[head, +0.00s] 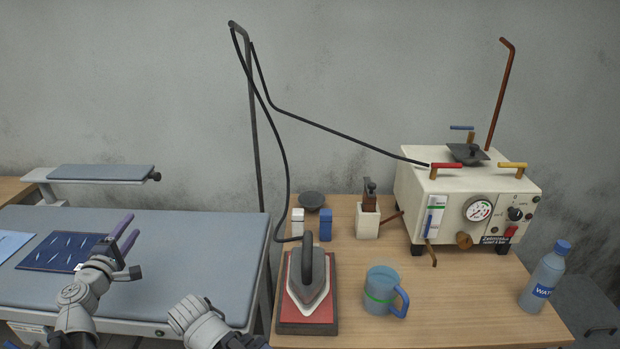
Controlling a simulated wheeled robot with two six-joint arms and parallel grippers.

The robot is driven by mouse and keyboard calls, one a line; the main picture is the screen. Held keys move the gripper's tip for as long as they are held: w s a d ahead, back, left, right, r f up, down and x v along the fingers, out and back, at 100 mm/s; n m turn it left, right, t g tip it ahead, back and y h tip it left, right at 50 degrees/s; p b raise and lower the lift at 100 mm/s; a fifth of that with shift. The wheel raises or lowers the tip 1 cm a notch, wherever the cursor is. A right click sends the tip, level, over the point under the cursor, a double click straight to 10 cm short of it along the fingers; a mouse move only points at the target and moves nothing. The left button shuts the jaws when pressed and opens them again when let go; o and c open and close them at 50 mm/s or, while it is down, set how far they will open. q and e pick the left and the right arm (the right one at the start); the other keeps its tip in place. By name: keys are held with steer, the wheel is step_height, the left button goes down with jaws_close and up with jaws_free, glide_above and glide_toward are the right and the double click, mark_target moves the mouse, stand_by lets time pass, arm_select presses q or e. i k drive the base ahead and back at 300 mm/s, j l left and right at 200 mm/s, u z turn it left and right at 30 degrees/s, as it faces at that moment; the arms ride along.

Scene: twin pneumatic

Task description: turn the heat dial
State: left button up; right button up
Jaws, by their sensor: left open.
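The cream steam boiler (413,207) stands at the back right of the wooden table. A black round dial (515,213) sits at the right of its front panel, beside a white-faced gauge (478,209). I take this black knob for the heat dial, but its markings are too small to read. My left gripper (133,226) is open and empty above the ironing board, far to the left of the boiler. Nothing touches the dial. A link of my other arm shows at the bottom, but its gripper cannot be seen.
An iron (308,280) rests on a red pad (322,318); its hose rises to a tall stand (253,120). A blue mug (381,287) and a water bottle (543,280) stand before the boiler. The blue-grey ironing board (190,265) fills the left.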

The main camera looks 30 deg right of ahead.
mark_target(514, 214)
steer(key=k+l+z, duration=0.1)
steer(key=z, duration=0.4)
steer(key=l+z, duration=0.2)
steer(key=z, duration=0.25)
steer(key=k+l+z, duration=0.1)
steer(key=z, duration=0.4)
steer(key=i+z, duration=0.15)
steer(key=z, duration=0.4)
steer(key=j+z, duration=0.2)
steer(key=j+u, duration=0.15)
steer(key=j, duration=0.15)
